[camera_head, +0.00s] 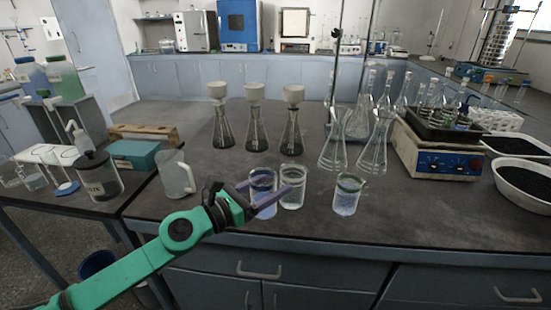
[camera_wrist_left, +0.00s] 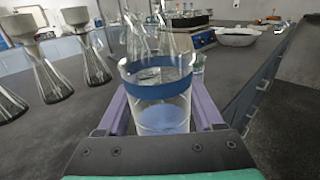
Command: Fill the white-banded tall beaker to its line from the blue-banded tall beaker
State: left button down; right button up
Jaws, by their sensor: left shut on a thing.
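My right gripper is out of view.
A green-banded beaker (camera_head: 348,194) stands farther right. A plastic jug (camera_head: 176,175) is at the left. Several flasks with funnels (camera_head: 255,130) and clear flasks (camera_head: 333,150) stand behind. The bench front right of the green-banded beaker is clear.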

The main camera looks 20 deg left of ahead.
pick_arm(q)
jog(key=s+d+f+n+t+y, duration=0.2)
jog(key=s+f+n+y, duration=0.3)
jog(key=s+f, duration=0.8)
jog(key=f+y, duration=0.1)
jog(key=y, duration=0.2)
jog(key=shift+n, duration=0.4)
